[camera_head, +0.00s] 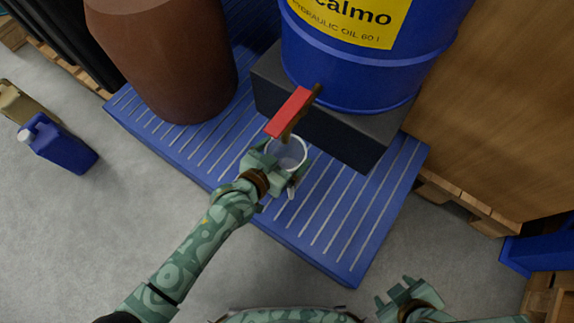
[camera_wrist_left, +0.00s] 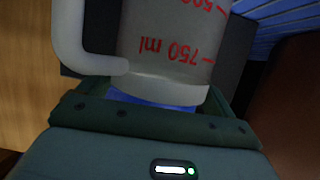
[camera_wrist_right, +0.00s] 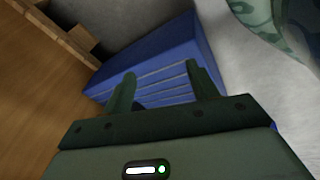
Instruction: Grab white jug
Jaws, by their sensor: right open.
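The white jug (camera_head: 287,153) stands or hangs under the red-handled tap at the blue drum. In the left wrist view the jug (camera_wrist_left: 175,45) is pale and translucent, with red volume marks and a handle at the left. My left gripper (camera_head: 277,168) is at the jug, with a finger on each side of it. I cannot tell whether the fingers press on it. In the left wrist view the fingers (camera_wrist_left: 165,97) are partly hidden by the jug. My right gripper (camera_wrist_right: 163,80) is open and empty; in the head view it (camera_head: 392,292) is low at the right.
The blue drum (camera_head: 365,80) sits on a black block (camera_head: 335,135) on the blue slatted pallet (camera_head: 330,235). The tap's red handle (camera_head: 288,112) is just above the jug. A brown barrel (camera_head: 170,65) is at the left. A blue canister (camera_head: 60,145) stands on the floor.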

